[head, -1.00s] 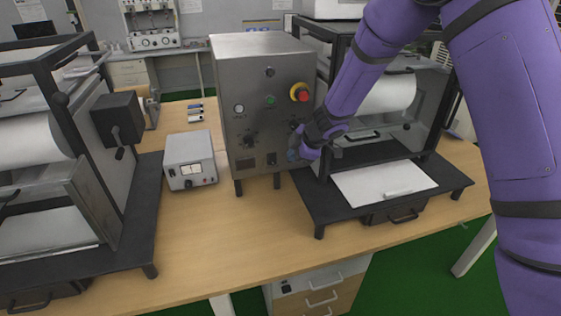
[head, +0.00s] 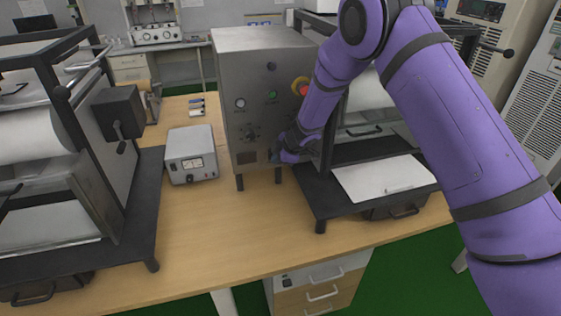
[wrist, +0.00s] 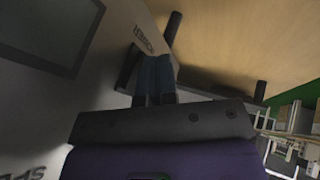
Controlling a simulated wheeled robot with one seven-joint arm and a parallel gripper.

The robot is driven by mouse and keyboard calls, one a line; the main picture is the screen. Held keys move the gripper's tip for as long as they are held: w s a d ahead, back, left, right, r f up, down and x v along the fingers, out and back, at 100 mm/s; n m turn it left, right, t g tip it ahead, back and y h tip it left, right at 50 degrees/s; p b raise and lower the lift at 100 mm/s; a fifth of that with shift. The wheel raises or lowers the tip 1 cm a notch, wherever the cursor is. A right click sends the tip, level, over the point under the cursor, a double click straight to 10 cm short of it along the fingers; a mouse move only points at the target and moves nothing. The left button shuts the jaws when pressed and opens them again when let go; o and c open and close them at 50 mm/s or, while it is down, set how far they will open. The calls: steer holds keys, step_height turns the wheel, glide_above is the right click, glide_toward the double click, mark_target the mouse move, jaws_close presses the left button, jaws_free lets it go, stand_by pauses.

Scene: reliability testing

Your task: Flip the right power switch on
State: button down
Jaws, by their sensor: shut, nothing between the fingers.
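The grey metal control box (head: 240,95) stands at the middle of the bench, with knobs, small buttons and a red emergency stop (head: 301,86) on its front. A dark rectangular switch (head: 247,158) shows low on the left of the panel. The right power switch is not visible; my gripper covers the lower right of the panel. My gripper (head: 279,157) is close to that corner in the head view; contact cannot be told. In the wrist view its dark fingers (wrist: 155,75) are together and empty, beside a pale panel face with lettering.
A small grey meter unit (head: 190,155) stands left of the box. A black-framed machine (head: 390,150) stands close on the right, under my arm, and another (head: 110,190) stands at the left. The front bench strip is clear.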

steer(key=shift+w, duration=0.2)
steer(key=shift+w+a+f, duration=0.1)
steer(key=shift+w, duration=0.05)
stand_by(0.3)
steer(key=shift+r, duration=0.85)
